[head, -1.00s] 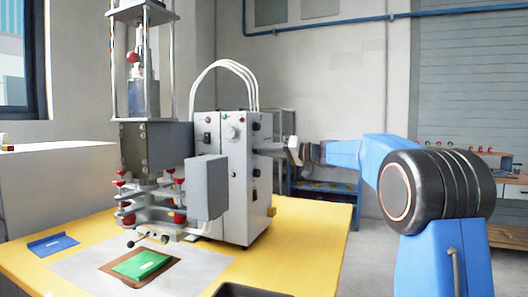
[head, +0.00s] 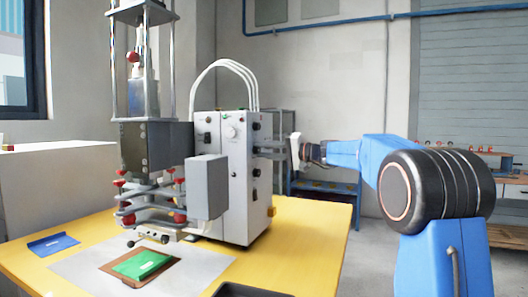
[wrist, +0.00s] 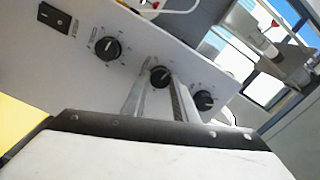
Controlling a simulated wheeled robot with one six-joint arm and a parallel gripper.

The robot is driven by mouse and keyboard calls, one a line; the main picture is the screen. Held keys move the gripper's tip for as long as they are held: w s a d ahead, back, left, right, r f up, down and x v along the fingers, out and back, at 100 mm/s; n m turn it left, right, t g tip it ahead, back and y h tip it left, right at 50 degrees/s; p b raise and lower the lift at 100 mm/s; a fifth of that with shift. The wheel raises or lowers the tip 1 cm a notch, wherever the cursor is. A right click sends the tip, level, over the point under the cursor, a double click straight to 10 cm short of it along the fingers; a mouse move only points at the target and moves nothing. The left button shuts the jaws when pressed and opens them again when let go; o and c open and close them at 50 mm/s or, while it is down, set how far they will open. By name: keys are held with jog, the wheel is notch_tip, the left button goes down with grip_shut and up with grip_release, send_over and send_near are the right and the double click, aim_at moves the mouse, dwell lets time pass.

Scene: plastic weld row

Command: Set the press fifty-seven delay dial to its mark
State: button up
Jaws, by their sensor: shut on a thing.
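The press control box (head: 238,190) is a pale cabinet on the yellow table, with black dials on its right side face. In the wrist view that face (wrist: 85,75) carries a row of three black dials with printed scales. My gripper (wrist: 159,84) has its two fingers on either side of the middle dial (wrist: 160,74) and is shut on it. The left dial (wrist: 108,48) and right dial (wrist: 204,100) are free. Labels and marks are too small to read. In the head view my gripper (head: 270,150) reaches the box from the right.
A rocker switch (wrist: 55,17) sits at the panel's upper left in the wrist view. The press column (head: 150,150) stands left of the box. A green piece (head: 142,264) and a blue piece (head: 53,244) lie on the table. A blue-framed rack (head: 325,190) stands behind my arm.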

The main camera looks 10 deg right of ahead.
jog(key=m, duration=0.5)
jog(key=shift+f+m, duration=0.1)
jog(key=shift+m, duration=2.4)
jog(key=shift+f, duration=0.1)
jog(key=o, duration=1)
jog(key=shift+o, duration=0.2)
jog(key=v, duration=1.7)
jog(key=shift+d, duration=0.2)
jog(key=shift+s+a, duration=0.1)
jog(key=shift+s, duration=0.05)
